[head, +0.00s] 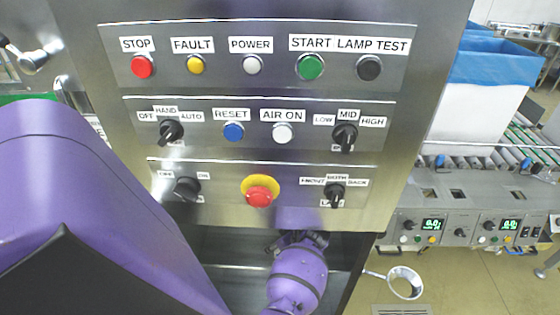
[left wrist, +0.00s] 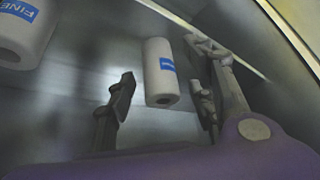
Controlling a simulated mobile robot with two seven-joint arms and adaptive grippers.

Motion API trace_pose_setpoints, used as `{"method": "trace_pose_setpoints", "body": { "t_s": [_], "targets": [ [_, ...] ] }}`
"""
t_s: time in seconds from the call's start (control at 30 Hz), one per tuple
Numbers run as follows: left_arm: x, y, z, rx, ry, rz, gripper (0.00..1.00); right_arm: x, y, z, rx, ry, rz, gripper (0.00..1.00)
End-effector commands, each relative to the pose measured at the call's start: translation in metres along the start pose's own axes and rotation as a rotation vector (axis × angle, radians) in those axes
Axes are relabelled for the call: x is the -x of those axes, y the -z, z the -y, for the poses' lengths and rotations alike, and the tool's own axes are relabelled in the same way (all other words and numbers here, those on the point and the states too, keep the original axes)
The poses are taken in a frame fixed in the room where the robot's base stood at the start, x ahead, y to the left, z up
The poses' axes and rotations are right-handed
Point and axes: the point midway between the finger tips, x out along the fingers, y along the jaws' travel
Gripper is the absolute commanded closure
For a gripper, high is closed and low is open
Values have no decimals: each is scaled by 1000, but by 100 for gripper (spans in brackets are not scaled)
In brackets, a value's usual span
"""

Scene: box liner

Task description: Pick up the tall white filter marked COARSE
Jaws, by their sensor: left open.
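In the left wrist view a white cylindrical filter (left wrist: 157,88) with a blue label lies between the lines of my two fingers. Its label is too small to read, so I cannot tell whether it is marked COARSE. A larger-looking white filter marked FINE (left wrist: 24,32) is at the upper left, cut by the picture edge. My left gripper (left wrist: 160,72) is open with nothing held; I cannot tell how far its fingers are from the middle filter. In the head view my left gripper (head: 298,240) is at the dark opening below the control panel, its fingers mostly hidden. My right gripper is out of view.
The steel control panel (head: 400,180) with buttons, knobs and a red emergency stop (head: 260,196) is right above the opening. Metal walls (left wrist: 60,110) surround the filters. A roller conveyor (head: 440,170) and a white bin with blue liner (head: 495,60) stand at the right.

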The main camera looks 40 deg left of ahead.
Motion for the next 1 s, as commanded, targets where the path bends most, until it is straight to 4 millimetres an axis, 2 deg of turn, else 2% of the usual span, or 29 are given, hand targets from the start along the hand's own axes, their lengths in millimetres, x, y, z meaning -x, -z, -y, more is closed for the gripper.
{"method": "trace_pose_setpoints", "body": {
  "t_s": [0.03,0.13,0.4,0.77,1.0],
  "targets": [
    [-8,0,0,-3,2,-1,50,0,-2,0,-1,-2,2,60],
    [-17,0,0,-1,1,-1,50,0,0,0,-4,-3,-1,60],
    [-18,0,-1,0,-2,-1,52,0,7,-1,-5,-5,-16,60],
    [-18,0,0,0,-1,-1,98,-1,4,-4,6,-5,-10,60],
    [-18,0,0,0,-1,-1,98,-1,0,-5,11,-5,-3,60]
  ]
}}
